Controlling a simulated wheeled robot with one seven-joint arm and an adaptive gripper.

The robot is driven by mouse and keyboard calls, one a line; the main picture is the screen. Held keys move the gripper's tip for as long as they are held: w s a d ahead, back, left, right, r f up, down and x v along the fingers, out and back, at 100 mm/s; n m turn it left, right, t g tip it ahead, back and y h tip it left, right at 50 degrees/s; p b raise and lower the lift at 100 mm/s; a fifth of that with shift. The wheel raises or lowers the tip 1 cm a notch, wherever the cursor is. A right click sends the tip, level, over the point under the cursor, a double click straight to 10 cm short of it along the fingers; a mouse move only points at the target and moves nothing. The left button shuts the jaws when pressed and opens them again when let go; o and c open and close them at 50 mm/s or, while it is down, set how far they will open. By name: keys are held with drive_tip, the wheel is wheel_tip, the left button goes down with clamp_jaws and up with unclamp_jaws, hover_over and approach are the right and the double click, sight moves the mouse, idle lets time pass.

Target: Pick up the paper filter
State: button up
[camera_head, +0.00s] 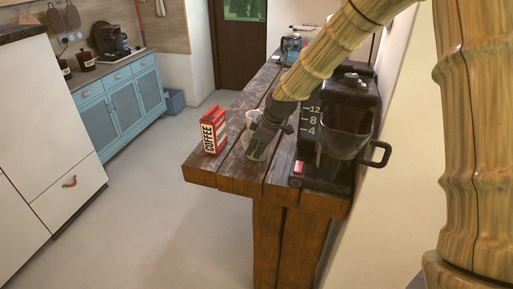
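My gripper (259,147) points down just above or at the wooden table (235,185), left of the black coffee maker (348,130). A small white object (252,116) shows just behind and left of my gripper, partly hidden by it. It may be the paper filter or a cup; I cannot tell which. The fingers are small and dark grey, and what lies between them is not clear. I cannot see whether they are open or shut.
A red and white coffee bag (214,130) stands upright left of my gripper, near the table's left edge. A toaster-like appliance (291,49) sits at the table's far end. A blue cabinet (122,105) stands across the clear floor.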

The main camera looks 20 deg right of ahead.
clamp_jaws()
idle(0.5)
